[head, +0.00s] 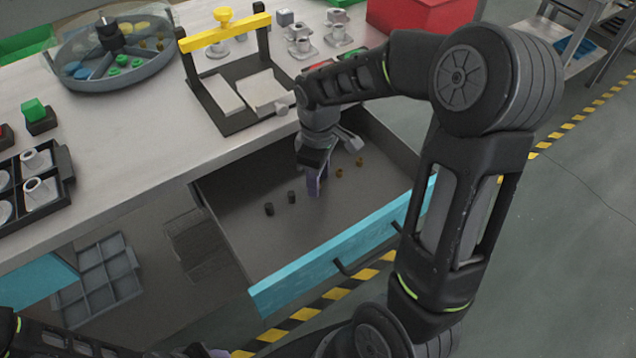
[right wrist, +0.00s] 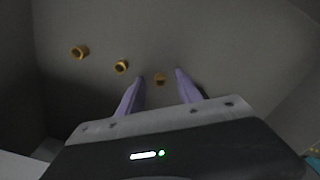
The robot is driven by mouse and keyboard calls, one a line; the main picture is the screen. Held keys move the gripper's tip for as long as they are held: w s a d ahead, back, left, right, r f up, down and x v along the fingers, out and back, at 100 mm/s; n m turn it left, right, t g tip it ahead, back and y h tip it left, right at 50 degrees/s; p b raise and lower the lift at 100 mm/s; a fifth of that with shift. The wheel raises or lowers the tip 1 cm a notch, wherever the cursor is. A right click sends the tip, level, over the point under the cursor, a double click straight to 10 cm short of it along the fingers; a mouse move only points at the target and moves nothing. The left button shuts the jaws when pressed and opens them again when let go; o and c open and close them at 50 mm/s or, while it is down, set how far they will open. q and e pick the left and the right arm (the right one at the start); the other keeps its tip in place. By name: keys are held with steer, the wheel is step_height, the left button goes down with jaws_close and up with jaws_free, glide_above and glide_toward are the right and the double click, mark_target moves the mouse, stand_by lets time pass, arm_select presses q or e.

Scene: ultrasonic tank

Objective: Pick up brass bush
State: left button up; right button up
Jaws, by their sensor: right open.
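Three brass bushes lie on the floor of an open drawer. In the head view, two brass bushes (head: 338,173) (head: 359,162) show right of my right gripper (head: 317,188); the other is hidden. My right gripper, with purple fingers (right wrist: 159,75), is open and points down into the drawer. I cannot tell whether its fingers touch the nearest bush. My left gripper is out of view.
Two dark cylinders (head: 269,209) (head: 291,197) stand in the drawer, left of my right gripper. The drawer's blue front (head: 340,245) and side walls surround it. The worktop (head: 140,135) above holds a yellow-handled frame (head: 225,35), a round divided tray (head: 112,58) and a black rack (head: 35,185).

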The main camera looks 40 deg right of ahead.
steer(key=shift+c, duration=0.2)
stand_by(0.4)
jaws_close()
stand_by(0.4)
